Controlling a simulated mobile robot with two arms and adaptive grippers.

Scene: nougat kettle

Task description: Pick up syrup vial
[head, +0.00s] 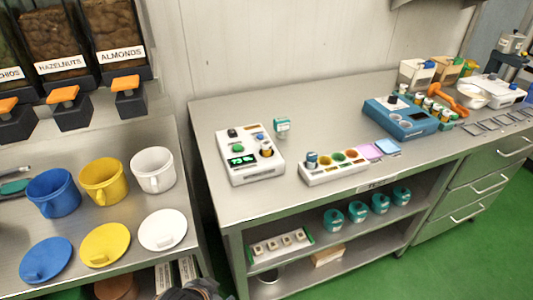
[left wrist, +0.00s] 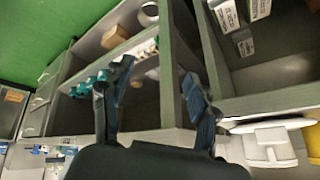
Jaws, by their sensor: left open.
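No vial has a readable syrup label. A small amber vial with a dark top (head: 266,150) stands in the white device with a green display (head: 240,168) on the steel table. A blue-capped vial (head: 311,160) stands at the left end of a white rack (head: 318,176) with coloured wells. Several small vials (head: 432,106) stand behind the blue device at the right. My left gripper (left wrist: 155,95) is open, with nothing between its dark fingers in the left wrist view. It is low, in front of the shelving and away from these vials. My right gripper is not seen.
The steel table (head: 215,200) has a lower shelf with teal cups (head: 380,204) and a tray (head: 280,246). Mugs (head: 102,181) and lids (head: 105,245) fill the left counter. A blue device (head: 400,117) stands farther right. Green floor (head: 450,265) is clear in front.

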